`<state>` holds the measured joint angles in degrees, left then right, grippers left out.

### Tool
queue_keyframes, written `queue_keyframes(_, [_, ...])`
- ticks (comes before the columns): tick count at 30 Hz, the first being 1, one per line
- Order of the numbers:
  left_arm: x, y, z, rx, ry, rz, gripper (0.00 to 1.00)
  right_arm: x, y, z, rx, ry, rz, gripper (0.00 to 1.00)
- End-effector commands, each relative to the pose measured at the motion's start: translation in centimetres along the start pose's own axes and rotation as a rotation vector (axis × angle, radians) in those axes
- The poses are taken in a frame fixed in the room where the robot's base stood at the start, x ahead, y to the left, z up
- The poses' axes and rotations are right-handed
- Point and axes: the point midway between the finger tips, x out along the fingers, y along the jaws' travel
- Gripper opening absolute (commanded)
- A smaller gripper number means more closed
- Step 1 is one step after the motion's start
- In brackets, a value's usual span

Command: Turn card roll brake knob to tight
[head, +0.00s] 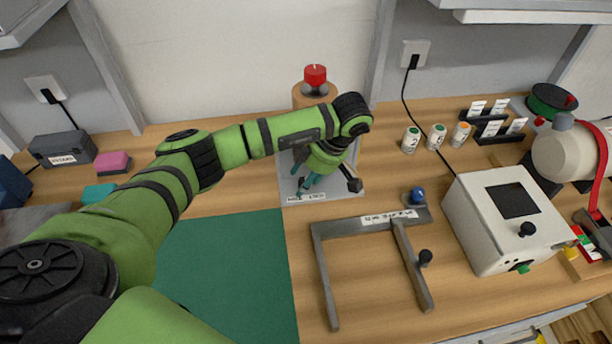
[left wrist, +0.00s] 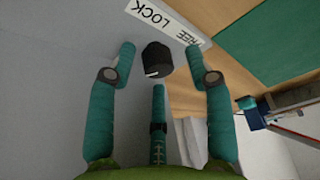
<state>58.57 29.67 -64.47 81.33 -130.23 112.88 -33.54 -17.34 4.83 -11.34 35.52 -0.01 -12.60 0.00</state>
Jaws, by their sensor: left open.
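My left gripper (head: 308,183) is open and points down over a small grey plate (head: 347,190) at the middle of the bench. In the left wrist view a black knob (left wrist: 157,57) with a short white mark stands on this grey surface, between the spread teal fingers and apart from them. A white label (left wrist: 172,20) beside it reads "FREE" and "LOCK". The head view hides this knob behind the gripper. A large white roll (head: 562,152) lies at the right, with a blue-grey knob (head: 562,121) on top; no brake marking is readable there. My right gripper is not in view.
A red-topped cylinder (head: 315,78) stands just behind my left arm. A grey frame (head: 322,270) lies in front right, near a white box (head: 480,230) with a dark screen. Several small jars (head: 437,137) stand behind. A green mat (head: 225,270) leaves flat room at front left.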

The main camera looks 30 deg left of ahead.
Motion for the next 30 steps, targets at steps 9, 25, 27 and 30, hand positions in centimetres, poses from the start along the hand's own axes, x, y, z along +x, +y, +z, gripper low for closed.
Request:
queue_keyframes(9, [0.05, -0.03, -0.13, -0.001, 0.004, -0.003, 0.00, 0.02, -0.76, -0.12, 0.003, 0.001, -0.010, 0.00])
queue_keyframes(25, [0.22, -0.07, -0.35, 0.007, 0.011, -0.002, 0.00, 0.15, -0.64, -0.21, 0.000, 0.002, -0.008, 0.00])
queue_keyframes(27, [0.24, -0.07, -0.37, 0.011, 0.011, 0.000, 0.00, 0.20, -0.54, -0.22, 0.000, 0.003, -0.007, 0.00])
queue_keyframes(30, [0.28, -0.06, -0.39, 0.021, 0.012, 0.005, 0.00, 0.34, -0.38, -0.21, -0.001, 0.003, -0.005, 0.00])
